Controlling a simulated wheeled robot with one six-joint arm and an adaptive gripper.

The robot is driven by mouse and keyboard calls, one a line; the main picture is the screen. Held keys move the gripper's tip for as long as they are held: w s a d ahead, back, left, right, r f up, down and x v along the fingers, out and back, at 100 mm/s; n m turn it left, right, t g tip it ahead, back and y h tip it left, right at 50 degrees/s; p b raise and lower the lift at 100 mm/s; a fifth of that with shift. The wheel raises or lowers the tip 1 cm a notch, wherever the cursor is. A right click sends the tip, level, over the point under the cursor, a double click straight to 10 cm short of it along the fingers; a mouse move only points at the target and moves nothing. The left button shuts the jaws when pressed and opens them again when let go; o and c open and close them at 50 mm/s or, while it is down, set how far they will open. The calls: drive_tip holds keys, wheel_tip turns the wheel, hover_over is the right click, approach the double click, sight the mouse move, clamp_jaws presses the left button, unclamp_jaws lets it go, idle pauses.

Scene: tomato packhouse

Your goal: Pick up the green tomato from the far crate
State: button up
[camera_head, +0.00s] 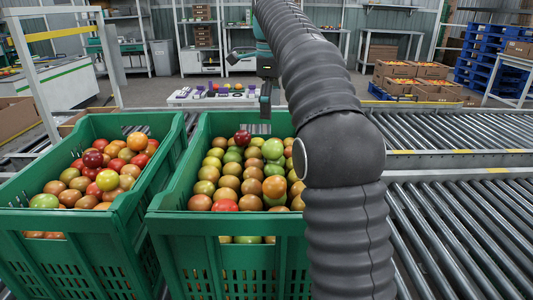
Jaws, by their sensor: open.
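Two green crates of tomatoes stand side by side, a left crate (60,268) and a right crate (190,255). Neither looks clearly farther than the other. The right crate holds mixed green, yellow-green, orange-brown and red tomatoes, with a large green tomato (272,149) near its back right. My gripper (266,106) is open and points down above the back of the right crate, apart from the fruit. My arm hides the right crate's right side.
Roller conveyors (470,225) run along the right. Cardboard boxes (415,80) and blue pallets (483,60) are at the back right. A pale metal frame (35,85) rises behind the left crate.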

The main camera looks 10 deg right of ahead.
sight(273, 141)
wheel_tip(273, 141, down, 6)
drive_tip(key=shift+b, duration=0.85)
drive_tip(key=shift+d+f+b, duration=0.2)
drive_tip(key=shift+f+b, duration=0.3)
drive_tip(key=shift+f, duration=0.85)
drive_tip(key=shift+d+f+b, duration=0.15)
drive_tip(key=shift+f+b, duration=0.3)
drive_tip(key=shift+f, duration=0.85)
drive_tip(key=c, duration=0.9)
